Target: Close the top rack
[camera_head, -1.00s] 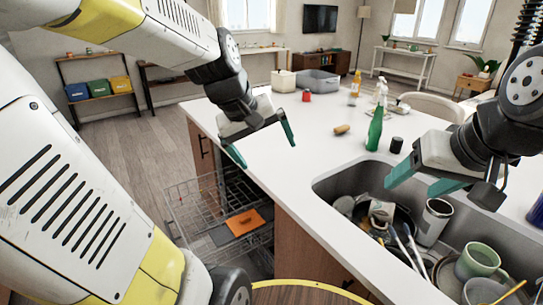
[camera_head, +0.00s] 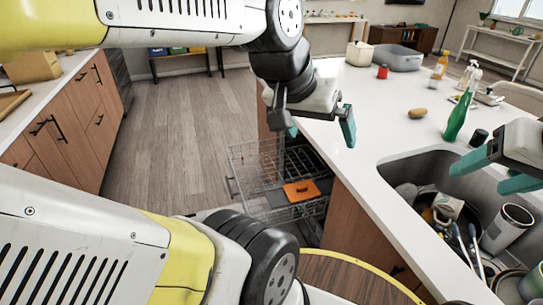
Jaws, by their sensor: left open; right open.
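The top rack (camera_head: 245,165) is a wire dishwasher rack pulled out from the island's side, with an orange item (camera_head: 301,191) lying in it. Its outer end faces left over the floor. My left gripper (camera_head: 321,130) is open and empty, with its teal fingers apart, above and to the right of the rack near the counter edge. It hides part of the rack's inner end. My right gripper (camera_head: 496,168) is open at the right edge, over the sink, away from the rack. No contact between either gripper and the rack shows.
The white island counter (camera_head: 365,180) lies right of the rack. The sink (camera_head: 405,168) holds several dishes. A green bottle (camera_head: 457,116) and a potato-like item (camera_head: 417,113) stand or lie on the counter. Wooden cabinets (camera_head: 65,130) line the left. The wooden floor (camera_head: 165,145) between is clear.

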